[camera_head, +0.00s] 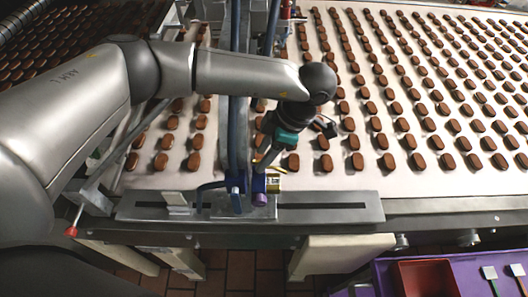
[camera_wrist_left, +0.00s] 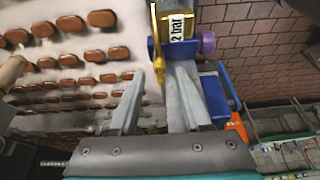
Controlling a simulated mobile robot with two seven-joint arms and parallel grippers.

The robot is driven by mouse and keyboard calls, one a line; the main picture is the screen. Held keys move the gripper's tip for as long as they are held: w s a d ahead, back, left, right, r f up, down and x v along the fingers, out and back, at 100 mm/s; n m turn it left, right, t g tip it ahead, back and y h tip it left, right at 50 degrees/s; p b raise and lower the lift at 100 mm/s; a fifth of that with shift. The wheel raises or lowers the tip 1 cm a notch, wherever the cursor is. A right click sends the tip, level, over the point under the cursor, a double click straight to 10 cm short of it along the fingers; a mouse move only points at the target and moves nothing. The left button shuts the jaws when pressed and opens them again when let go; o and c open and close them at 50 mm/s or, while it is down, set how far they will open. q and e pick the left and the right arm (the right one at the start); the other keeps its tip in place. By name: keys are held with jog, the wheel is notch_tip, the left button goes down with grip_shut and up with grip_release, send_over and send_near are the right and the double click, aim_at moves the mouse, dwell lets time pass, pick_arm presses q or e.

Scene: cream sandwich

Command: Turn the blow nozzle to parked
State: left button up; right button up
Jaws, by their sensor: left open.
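The blow nozzle assembly stands at the near edge of the conveyor, with a blue body (camera_head: 237,188), a purple knob (camera_head: 260,199) and a yellow part with a label (camera_head: 273,184). In the left wrist view its label (camera_wrist_left: 177,26) reads "2 bar", the purple knob (camera_wrist_left: 208,43) is to the right, and a slim yellow piece (camera_wrist_left: 158,62) points down. My left gripper (camera_head: 266,163) is open just above and behind the assembly. In the wrist view, the yellow piece appears between its fingertips (camera_wrist_left: 158,76); I cannot tell whether they touch. My right gripper is not in view.
Rows of chocolate-brown pieces (camera_head: 388,161) cover the pale belt (camera_head: 340,180) around the gripper. Blue upright pipes (camera_head: 238,110) stand close to its left. A slotted metal rail (camera_head: 330,206) runs along the belt's front. A purple tray (camera_head: 385,277) holding a red bin (camera_head: 425,280) is at lower right.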

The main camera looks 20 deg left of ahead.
pick_arm(q)
jog(key=shift+r, duration=0.1)
jog(key=b+v, duration=0.3)
jog(key=v, duration=1.2)
jog(key=shift+d, duration=0.1)
